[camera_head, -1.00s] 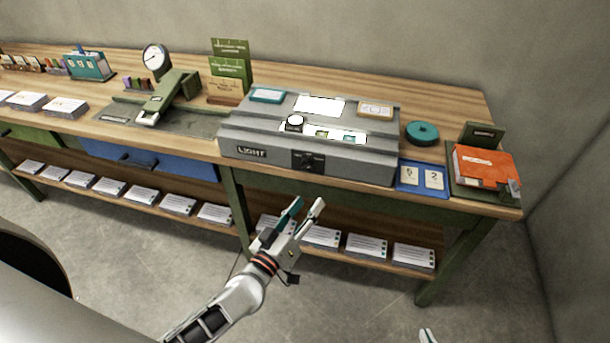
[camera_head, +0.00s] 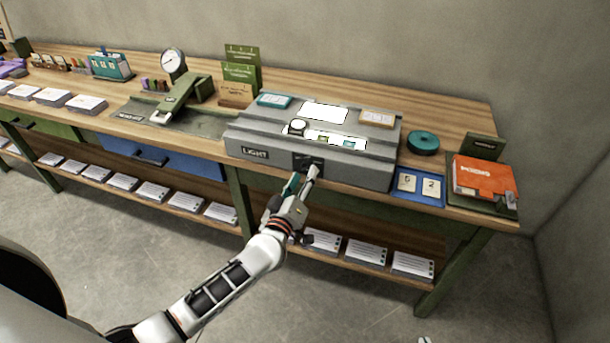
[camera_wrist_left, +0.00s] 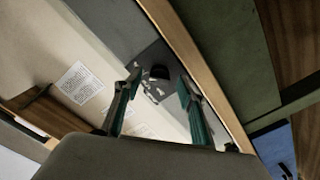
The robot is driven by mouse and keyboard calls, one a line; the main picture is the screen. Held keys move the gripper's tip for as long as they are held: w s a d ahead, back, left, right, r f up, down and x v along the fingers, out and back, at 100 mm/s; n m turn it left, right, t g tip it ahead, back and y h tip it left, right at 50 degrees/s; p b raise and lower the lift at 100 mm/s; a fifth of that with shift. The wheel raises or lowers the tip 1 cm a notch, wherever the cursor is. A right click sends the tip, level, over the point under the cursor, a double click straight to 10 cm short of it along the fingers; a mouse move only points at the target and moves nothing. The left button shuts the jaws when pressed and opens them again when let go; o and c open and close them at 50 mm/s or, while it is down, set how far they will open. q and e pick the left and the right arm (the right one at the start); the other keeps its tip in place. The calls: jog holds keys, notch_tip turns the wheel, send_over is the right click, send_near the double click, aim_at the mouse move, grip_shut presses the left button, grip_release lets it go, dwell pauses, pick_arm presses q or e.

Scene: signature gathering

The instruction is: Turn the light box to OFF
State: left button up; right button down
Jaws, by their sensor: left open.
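The light box (camera_head: 245,139) is a grey case on the workbench with "LIGHT" on its front and bright white panels on top. Its dark switch plate with a knob (camera_head: 311,163) is on the front face. The plate and black knob (camera_wrist_left: 159,72) also show in the left wrist view, between and beyond the fingers. My left gripper (camera_head: 301,180) is open, its fingertips just in front of and slightly below the knob, partly covering the plate. In the left wrist view the left gripper (camera_wrist_left: 158,98) has nothing between its fingers. The knob's setting is too small to read.
The wooden bench edge (camera_head: 468,217) runs below the box. Paper stacks (camera_head: 366,247) fill the lower shelf.

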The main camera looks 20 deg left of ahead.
pick_arm(q)
jog(key=shift+w, duration=0.95)
jog(key=c, duration=1.1)
